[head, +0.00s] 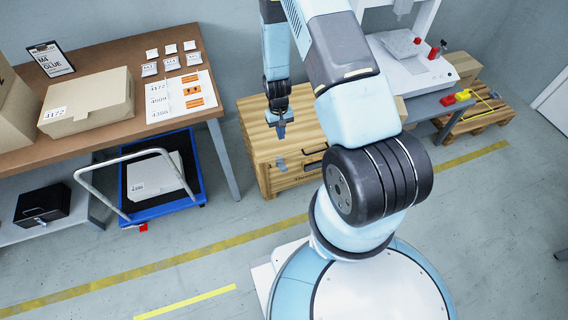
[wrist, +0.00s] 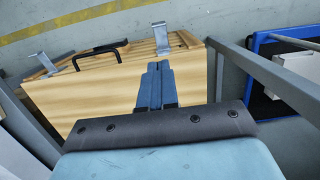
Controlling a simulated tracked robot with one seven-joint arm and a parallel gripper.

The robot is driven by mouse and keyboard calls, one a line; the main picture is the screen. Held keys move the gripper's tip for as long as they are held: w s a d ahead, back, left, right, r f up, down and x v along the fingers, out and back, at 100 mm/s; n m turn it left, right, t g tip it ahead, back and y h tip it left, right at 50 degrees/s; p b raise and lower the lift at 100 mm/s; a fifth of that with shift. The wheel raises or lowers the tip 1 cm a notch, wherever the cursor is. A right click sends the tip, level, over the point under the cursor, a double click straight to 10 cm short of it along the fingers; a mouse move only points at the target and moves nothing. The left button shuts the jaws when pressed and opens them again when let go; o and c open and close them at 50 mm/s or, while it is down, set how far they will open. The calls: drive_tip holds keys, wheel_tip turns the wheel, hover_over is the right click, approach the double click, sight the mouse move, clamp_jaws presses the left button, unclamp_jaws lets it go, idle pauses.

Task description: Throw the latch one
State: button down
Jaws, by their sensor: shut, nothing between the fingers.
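A wooden case (head: 262,148) stands on the floor, and its pale wood top fills the middle of the wrist view (wrist: 95,95). Two grey metal latches sit along its edge beside a black handle (wrist: 97,52): one latch (wrist: 160,38) beyond my fingertips, the other (wrist: 46,62) at the left. One latch also shows in the head view (head: 281,163). I cannot tell which is latch one. My gripper (head: 281,132) points down over the case, shut and empty; its blue fingers (wrist: 158,68) lie together, apparently short of the nearer latch. Any contact with the wood is unclear.
A brown workbench (head: 130,50) with a cardboard box (head: 88,102) stands left of the case, its grey leg (head: 224,160) close by. A blue trolley (head: 190,165) is below. A white machine (head: 415,70) stands right. Floor in front of the case is clear.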

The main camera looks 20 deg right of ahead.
sight(284, 170)
drive_tip(key=s+f, duration=0.1)
drive_tip(key=f, duration=0.4)
drive_tip(key=s+f, duration=0.1)
drive_tip(key=f, duration=0.5)
drive_tip(key=s+f, duration=0.1)
drive_tip(key=f, duration=0.4)
drive_tip(key=shift+s+f, duration=0.15)
drive_tip(key=shift+s, duration=0.1)
